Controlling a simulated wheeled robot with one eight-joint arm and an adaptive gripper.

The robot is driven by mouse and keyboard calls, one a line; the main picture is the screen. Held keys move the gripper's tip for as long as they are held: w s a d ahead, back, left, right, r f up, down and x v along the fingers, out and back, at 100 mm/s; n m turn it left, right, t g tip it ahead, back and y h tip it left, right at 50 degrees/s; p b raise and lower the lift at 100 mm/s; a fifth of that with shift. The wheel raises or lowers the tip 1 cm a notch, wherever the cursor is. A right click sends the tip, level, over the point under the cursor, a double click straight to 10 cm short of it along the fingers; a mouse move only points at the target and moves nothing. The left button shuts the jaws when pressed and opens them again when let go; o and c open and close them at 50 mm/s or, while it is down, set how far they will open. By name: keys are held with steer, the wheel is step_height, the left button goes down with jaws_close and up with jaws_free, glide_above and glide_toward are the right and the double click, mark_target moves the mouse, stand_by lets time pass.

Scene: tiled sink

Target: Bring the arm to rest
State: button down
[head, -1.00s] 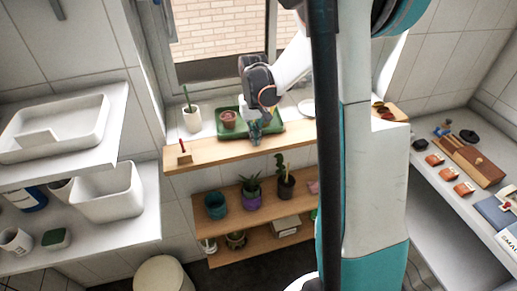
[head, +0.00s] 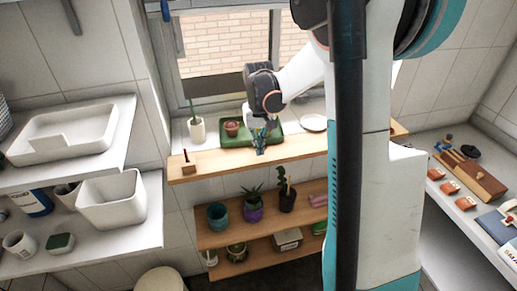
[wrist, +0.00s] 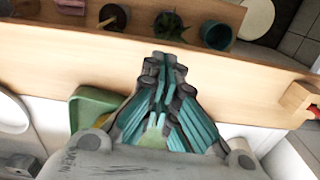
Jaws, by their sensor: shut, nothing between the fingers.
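My gripper (head: 261,141) hangs over the upper wooden shelf (head: 218,160) below the window, pointing down. In the wrist view my gripper (wrist: 165,70) has its teal-and-grey fingers together with nothing between them. The shelf board (wrist: 60,48) passes beneath the fingertips. The green tray (head: 232,141) lies behind my gripper on the sill, with a terracotta pot (head: 232,129) on it. In the wrist view the green tray (wrist: 92,104) is partly hidden by my gripper.
A white cup (head: 197,130) and a small wooden block (head: 189,168) stand left of my gripper; a white plate (head: 312,122) lies right. Potted plants (head: 253,206) stand on the shelf below. A side counter (head: 470,217) is at the right.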

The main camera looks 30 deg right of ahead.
step_height(320, 180, up, 7)
steer(key=shift+w+p, duration=0.25)
steer(key=shift+p, duration=0.2)
steer(key=s+a+r+n+t+b, duration=0.1)
steer(key=s+a+r+t+b, duration=0.25)
steer(key=s+a, duration=0.5)
steer(key=s+a+f+n+t+b, duration=0.2)
steer(key=s+a+f+b, duration=0.5)
steer(key=s, duration=0.5)
steer(key=shift+a+f+n+t, duration=0.45)
steer(key=shift+f+t, duration=0.15)
steer(key=shift+t, duration=0.25)
